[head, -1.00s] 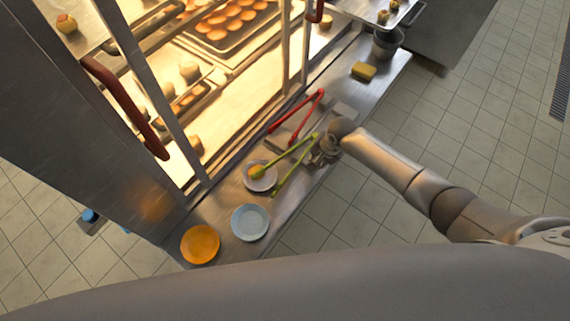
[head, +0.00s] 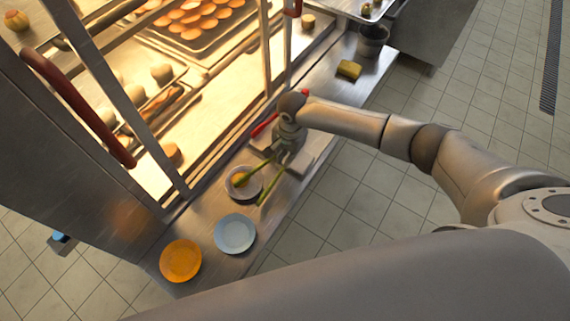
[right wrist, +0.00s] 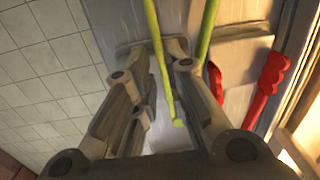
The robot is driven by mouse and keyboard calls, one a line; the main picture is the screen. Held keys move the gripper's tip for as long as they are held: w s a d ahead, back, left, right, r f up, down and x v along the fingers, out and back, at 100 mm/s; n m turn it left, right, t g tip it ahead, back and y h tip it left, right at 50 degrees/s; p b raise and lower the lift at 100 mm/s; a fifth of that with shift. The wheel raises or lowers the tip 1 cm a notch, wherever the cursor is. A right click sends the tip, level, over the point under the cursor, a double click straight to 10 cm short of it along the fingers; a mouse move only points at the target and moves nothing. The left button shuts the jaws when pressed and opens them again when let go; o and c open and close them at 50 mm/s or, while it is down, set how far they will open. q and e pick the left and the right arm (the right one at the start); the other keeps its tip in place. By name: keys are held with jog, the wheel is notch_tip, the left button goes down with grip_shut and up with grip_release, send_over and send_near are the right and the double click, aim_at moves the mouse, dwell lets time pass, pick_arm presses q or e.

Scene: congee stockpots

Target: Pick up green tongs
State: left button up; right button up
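The green tongs (head: 267,189) lie on the steel counter ledge in the head view. My left gripper is not in view.
Red tongs (right wrist: 265,90) lie close beside my right gripper, on its right in the wrist view. A blue plate (head: 235,234) and an orange plate (head: 181,261) stand at the ledge's near end. A yellow sponge (head: 349,69) and metal pot (head: 372,40) are farther along. A lit glass cabinet borders the ledge.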

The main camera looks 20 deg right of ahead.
jog(key=shift+w+f, duration=0.2)
jog(key=shift+f, duration=2.15)
grip_shut()
jog(key=shift+r, duration=0.2)
